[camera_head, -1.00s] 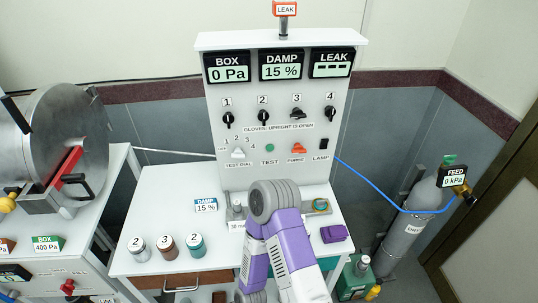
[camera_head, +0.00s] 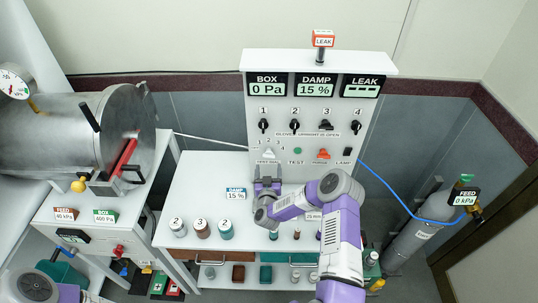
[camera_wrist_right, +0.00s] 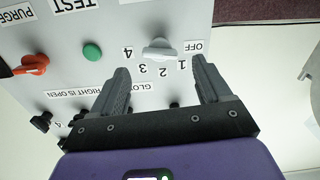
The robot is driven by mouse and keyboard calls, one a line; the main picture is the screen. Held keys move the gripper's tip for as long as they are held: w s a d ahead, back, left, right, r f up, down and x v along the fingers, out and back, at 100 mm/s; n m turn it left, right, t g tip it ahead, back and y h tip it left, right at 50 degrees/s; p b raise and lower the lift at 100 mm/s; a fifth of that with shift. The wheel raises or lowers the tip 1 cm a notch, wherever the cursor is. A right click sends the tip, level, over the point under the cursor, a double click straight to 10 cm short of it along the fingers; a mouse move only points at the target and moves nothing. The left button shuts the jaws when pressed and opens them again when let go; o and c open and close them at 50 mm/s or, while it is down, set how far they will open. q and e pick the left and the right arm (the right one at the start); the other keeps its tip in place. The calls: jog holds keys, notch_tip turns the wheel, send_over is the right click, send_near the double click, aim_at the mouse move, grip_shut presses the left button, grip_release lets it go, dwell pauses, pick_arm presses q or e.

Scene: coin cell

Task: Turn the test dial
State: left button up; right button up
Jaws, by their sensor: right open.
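The test dial is a white knob (camera_head: 268,153) low on the left of the upright panel (camera_head: 362,115), and in the right wrist view it is the pale knob (camera_wrist_right: 158,50). Labels OFF and 1 to 4 surround it there. My right gripper (camera_head: 266,178) is just below the dial in the head view. In the right wrist view the same gripper (camera_wrist_right: 160,68) is open, with nothing between its fingers; the dial shows just beyond the gap between the fingertips. Contact is not visible. My left gripper is out of view.
A green TEST button (camera_wrist_right: 92,52) and a red PURGE lever (camera_wrist_right: 30,66) sit beside the dial. Black numbered knobs (camera_head: 295,126) are above it. Bottles (camera_head: 202,228) stand on the white table (camera_head: 192,190) below. A steel chamber (camera_head: 108,125) is at left.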

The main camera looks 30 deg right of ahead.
aim_at(269, 155)
jog(key=shift+p+x, duration=0.4)
jog(key=shift+x, duration=3.35)
jog(key=c, duration=1)
jog(key=shift+o, duration=0.2)
